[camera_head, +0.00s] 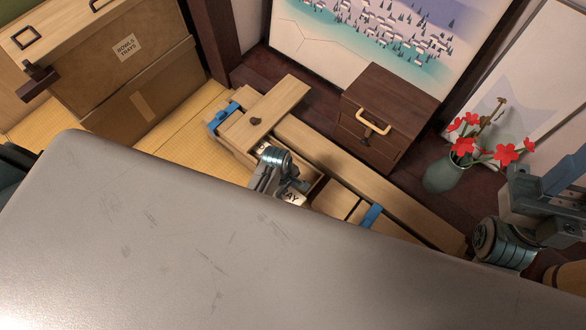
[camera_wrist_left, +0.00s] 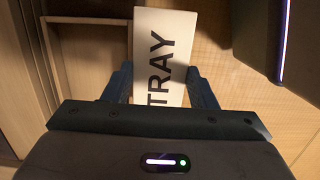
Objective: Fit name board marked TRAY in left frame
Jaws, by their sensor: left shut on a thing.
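The name board (camera_wrist_left: 166,50) is white, and TRAY reads along its length in black in the left wrist view. My left gripper (camera_wrist_left: 164,88) is shut on it, one dark finger on each side of its lower part. In the head view the board (camera_head: 293,198) shows only partly, with the letters AY beside my left gripper (camera_head: 280,180), over the wooden box unit. A thin wooden rim (camera_wrist_left: 85,20) around a recess shows left of the board in the left wrist view; I cannot tell whether this is the left frame. My right gripper (camera_head: 555,185) is at the right edge; its fingertips are unclear.
A large grey surface (camera_head: 200,230) fills the front and hides what lies below it. A blue clip (camera_head: 222,116) and another (camera_head: 370,215) sit on the wooden unit. Behind are a dark drawer chest (camera_head: 390,110) and a green vase (camera_head: 445,172) with red flowers. A cardboard box (camera_head: 140,95) stands left.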

